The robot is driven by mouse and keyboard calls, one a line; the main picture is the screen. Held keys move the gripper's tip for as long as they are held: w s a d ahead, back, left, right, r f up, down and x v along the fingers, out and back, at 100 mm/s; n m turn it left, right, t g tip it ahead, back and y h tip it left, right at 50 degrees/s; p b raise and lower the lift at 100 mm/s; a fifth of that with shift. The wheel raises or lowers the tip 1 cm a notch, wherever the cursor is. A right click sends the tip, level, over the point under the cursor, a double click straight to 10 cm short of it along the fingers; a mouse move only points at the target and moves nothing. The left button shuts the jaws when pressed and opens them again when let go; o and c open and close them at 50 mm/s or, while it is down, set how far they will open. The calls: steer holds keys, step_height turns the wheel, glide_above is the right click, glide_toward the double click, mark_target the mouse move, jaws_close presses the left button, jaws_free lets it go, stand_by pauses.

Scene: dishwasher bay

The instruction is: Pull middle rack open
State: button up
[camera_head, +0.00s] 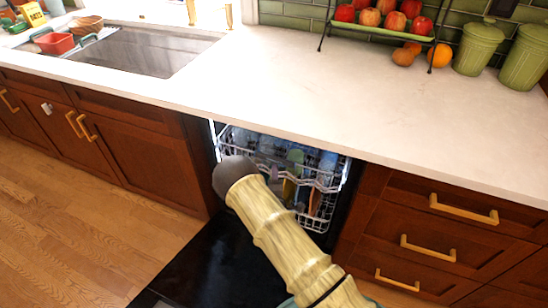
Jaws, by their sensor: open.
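The dishwasher's black door (195,262) is folded down open in front of the bay. Inside the bay, below the counter, a white wire rack (325,187) shows its front rail. It appears to be inside the bay, and items show in and below it. More white wire rack (313,224) shows lower at the right. My arm crosses in front of the racks and hides much of their left and middle. The arm's visible end is a dark rounded part near the bay's left side. No gripper fingers show.
A pale counter (330,90) overhangs the bay, with a sink (145,50) at the left. Wooden cabinets flank the bay, with drawer handles (463,208) at the right. Fruit and green canisters (478,47) stand at the back right. The wooden floor (60,240) is clear at the left.

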mark_target(275, 161)
steer(key=w+b, duration=0.1)
steer(key=w, duration=0.9)
steer(key=shift+w, duration=0.1)
jaws_close()
